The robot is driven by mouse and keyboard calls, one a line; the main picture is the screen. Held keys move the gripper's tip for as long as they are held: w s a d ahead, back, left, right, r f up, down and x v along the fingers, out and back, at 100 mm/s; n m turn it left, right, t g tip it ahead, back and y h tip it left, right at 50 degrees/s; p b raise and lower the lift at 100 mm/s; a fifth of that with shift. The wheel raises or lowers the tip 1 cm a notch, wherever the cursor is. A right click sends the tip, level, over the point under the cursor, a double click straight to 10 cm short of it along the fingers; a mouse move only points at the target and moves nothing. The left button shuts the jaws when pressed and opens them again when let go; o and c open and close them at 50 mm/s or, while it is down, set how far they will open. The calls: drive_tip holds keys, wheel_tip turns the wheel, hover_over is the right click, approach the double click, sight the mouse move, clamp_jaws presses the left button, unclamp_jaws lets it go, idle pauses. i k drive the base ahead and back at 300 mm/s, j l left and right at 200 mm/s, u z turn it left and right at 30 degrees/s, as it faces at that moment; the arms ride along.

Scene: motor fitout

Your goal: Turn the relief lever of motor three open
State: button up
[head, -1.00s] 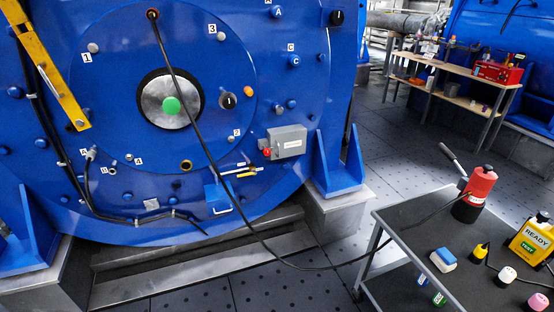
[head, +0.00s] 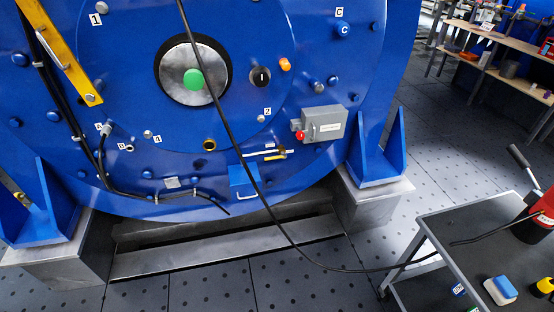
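The big blue motor face (head: 330,100) fills the left and middle of the head view. Low on it is a small lever with a yellow end (head: 276,156), lying about level beside a pale rod; I cannot tell for sure whether it is the relief lever. A black round knob (head: 260,77) with a white mark sits higher, right of the green hub (head: 194,79). A grey box (head: 323,122) with a red button (head: 300,135) is right of the lever. No motor number is readable. My gripper is not in view.
A black hose (head: 252,190) hangs across the motor face and runs to the grey cart (head: 455,225) at lower right, which bears a red pump (head: 540,218). A yellow bar (head: 60,50) crosses the upper left. Blue brackets (head: 380,150) stand on metal blocks.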

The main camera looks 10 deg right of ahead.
sight(283, 156)
drive_tip(key=i+j+z, duration=0.2)
drive_tip(key=i, duration=0.35)
drive_tip(key=i+j+z, duration=0.15)
drive_tip(key=i, duration=0.35)
drive_tip(key=i+j+z, duration=0.2)
drive_tip(key=i, duration=0.3)
